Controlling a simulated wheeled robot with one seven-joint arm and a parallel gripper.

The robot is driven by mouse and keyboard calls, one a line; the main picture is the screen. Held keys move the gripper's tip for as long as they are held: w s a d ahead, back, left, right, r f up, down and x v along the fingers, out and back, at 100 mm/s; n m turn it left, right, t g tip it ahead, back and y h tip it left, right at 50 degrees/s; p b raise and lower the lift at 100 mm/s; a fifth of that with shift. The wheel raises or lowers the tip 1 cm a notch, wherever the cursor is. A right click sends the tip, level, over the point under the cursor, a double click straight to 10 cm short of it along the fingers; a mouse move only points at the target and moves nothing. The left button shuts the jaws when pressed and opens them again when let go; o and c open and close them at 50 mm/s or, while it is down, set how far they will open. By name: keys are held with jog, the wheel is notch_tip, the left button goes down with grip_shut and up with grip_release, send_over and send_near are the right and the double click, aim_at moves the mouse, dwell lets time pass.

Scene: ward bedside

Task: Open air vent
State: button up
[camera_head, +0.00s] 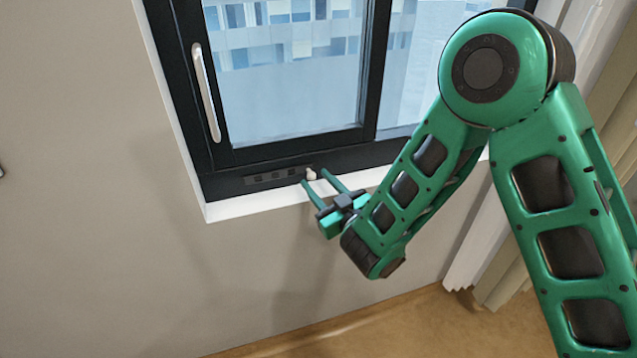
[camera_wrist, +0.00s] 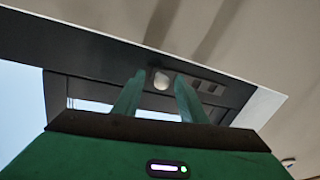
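The air vent (camera_head: 268,178) is a dark strip with small slots, set in the bottom bar of the black window frame. A small pale knob (camera_head: 311,174) sits at its right end. My gripper (camera_head: 315,177) is at the knob, its two green fingers apart. In the wrist view the knob (camera_wrist: 161,80) shows between the fingers of my gripper (camera_wrist: 159,78), with visible gaps on both sides. The vent slots (camera_wrist: 209,88) show to the right there. Whether the fingertips reach past the knob is hard to tell.
The window has a long pale handle (camera_head: 206,92) on its left sash bar. A white sill edge (camera_head: 255,204) runs below the frame. A pale curtain (camera_head: 490,245) hangs at the right, behind my arm. The wall at left and below is bare.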

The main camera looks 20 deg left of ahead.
jog(key=shift+w+a+r, duration=0.15)
jog(key=shift+a+r, duration=0.1)
dwell(0.3)
grip_shut()
jog(key=shift+w+d, duration=0.75)
jog(key=shift+d, duration=0.25)
jog(key=shift+w+d, duration=0.15)
jog(key=shift+d, duration=0.05)
jog(key=shift+c, duration=0.3)
grip_release()
jog(key=shift+d, duration=0.1)
jog(key=shift+o, duration=0.3)
jog(key=shift+s+a, duration=0.2)
